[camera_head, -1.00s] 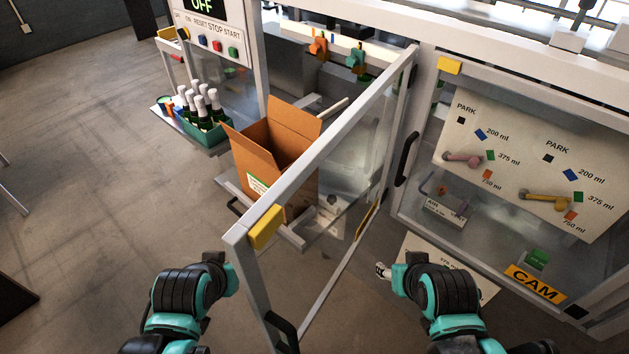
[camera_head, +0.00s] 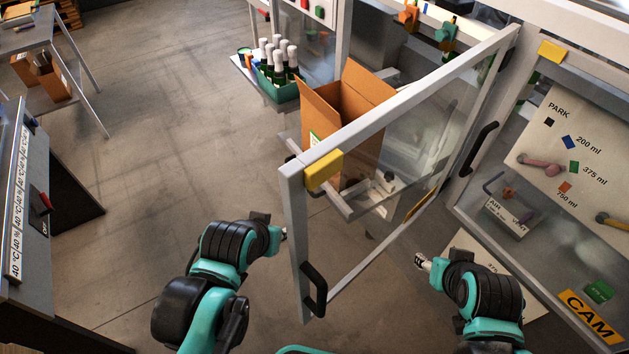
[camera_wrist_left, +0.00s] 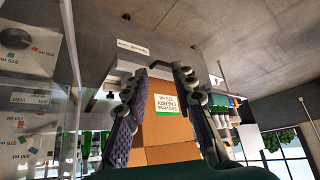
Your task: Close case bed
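The case bed (camera_head: 346,206) is a grey tray with a front bar. It sticks out of the machine, with an open cardboard box (camera_head: 352,112) standing on it. I see part of it through the open glass door (camera_head: 385,140), whose frame covers some of it. My left gripper (camera_head: 283,233) is left of the door's edge, in front of and apart from the bed. In the left wrist view the fingers (camera_wrist_left: 160,100) are spread and empty, with the labelled box (camera_wrist_left: 167,103) beyond, inverted. My right gripper (camera_head: 422,262) is empty-looking, right of the door; its fingers are too small to judge.
The door's yellow catch (camera_head: 324,170) and black handle (camera_head: 314,290) are close to my left gripper. A green crate of bottles (camera_head: 280,91) stands on a shelf left of the box. A grey control console (camera_head: 38,210) is at left. The floor between is clear.

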